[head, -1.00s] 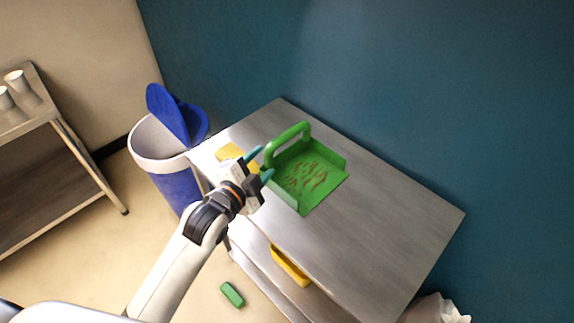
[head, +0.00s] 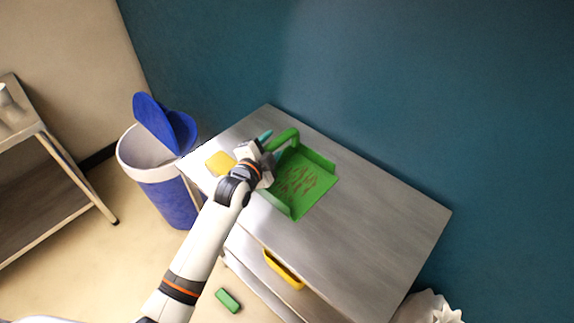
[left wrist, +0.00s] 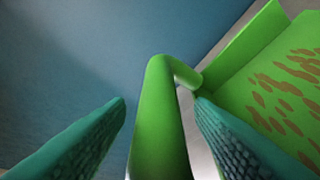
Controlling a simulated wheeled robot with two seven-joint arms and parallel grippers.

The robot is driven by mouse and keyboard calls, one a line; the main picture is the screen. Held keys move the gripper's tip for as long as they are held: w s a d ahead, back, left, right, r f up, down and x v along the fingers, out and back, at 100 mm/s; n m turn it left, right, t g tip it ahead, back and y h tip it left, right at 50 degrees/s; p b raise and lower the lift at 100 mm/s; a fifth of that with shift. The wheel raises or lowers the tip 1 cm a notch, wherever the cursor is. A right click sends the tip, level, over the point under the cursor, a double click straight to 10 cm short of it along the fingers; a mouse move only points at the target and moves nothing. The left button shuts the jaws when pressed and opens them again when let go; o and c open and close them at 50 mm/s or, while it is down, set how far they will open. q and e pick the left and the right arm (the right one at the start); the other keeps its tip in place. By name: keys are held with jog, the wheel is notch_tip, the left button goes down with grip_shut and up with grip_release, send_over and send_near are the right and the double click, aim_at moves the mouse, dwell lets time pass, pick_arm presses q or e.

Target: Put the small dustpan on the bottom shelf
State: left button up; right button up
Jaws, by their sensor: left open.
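The green dustpan (head: 318,192) lies on the metal table's top, with brownish-red bits on its pan. Its raised handle (head: 284,138) is on the pan's upper left side. My left gripper (head: 267,144) is open at the handle. In the left wrist view the handle (left wrist: 160,115) stands between the two teal fingers, with gaps on both sides; part of the pan (left wrist: 270,85) shows at the right. The table's lower shelf is mostly hidden under the top, and a yellow object (head: 283,270) shows there. My right gripper is not in view.
A yellow item (head: 220,163) lies on the tabletop (head: 380,225) left of the dustpan. A blue-lidded bin (head: 165,185) stands left of the table. A green block (head: 228,300) lies on the floor. A white bag (head: 425,308) is at the lower right. The tabletop's right part is clear.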

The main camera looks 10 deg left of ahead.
pick_arm(q)
grip_shut()
jog(key=shift+r, duration=0.1)
dwell(0.3)
notch_tip(320, 180, up, 10)
jog(key=shift+f, duration=0.1)
jog(key=s+a+f+n+y, duration=0.1)
jog(key=s+a+f+y, duration=0.1)
jog(key=s, duration=1)
jog(key=s+a+f+n+y, duration=0.1)
jog(key=s+a, duration=0.3)
jog(key=s, duration=0.8)
jog(key=shift+a+f+n+t+y, duration=0.2)
jog(key=shift+f+n+t+y, duration=0.1)
jog(key=shift+f+n+y, duration=0.25)
jog(key=shift+f, duration=0.1)
